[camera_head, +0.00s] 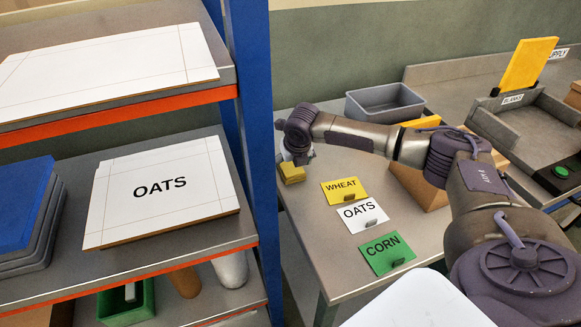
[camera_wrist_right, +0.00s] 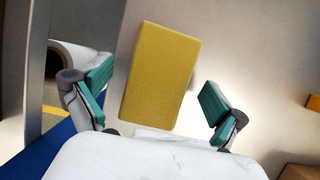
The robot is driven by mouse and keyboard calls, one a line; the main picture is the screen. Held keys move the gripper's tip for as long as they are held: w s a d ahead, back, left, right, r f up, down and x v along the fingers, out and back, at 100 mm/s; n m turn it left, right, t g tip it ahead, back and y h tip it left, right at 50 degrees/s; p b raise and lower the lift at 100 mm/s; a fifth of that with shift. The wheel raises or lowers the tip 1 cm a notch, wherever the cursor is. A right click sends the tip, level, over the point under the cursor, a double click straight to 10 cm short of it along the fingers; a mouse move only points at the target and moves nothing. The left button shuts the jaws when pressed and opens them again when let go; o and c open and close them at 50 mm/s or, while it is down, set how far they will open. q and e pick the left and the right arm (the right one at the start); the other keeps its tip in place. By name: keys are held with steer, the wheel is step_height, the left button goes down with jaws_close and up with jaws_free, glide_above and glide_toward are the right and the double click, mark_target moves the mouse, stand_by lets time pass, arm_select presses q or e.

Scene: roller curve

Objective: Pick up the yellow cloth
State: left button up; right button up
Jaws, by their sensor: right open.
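The yellow cloth (camera_head: 292,173) is a small folded block at the left edge of the grey table, close to the blue post. In the right wrist view the cloth (camera_wrist_right: 162,78) shows as a flat yellow rectangle, slightly tilted. My right gripper (camera_head: 297,155) is over the cloth, partly hidden behind its own wrist in the head view. In the right wrist view my right gripper (camera_wrist_right: 157,90) is open, with one teal-padded finger on each side of the cloth and a gap on both sides. Nothing is held. My left gripper is not in view.
The blue shelf post (camera_head: 254,100) stands just left of the cloth. WHEAT (camera_head: 345,190), OATS (camera_head: 362,214) and CORN (camera_head: 387,253) cards lie to its right. A grey bin (camera_head: 384,103) stands behind, and a cardboard box (camera_head: 415,185) is under my right arm.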

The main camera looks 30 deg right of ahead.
steer(key=shift+f+p, duration=0.3)
steer(key=shift+p, duration=0.1)
stand_by(0.4)
steer(key=c, duration=1.2)
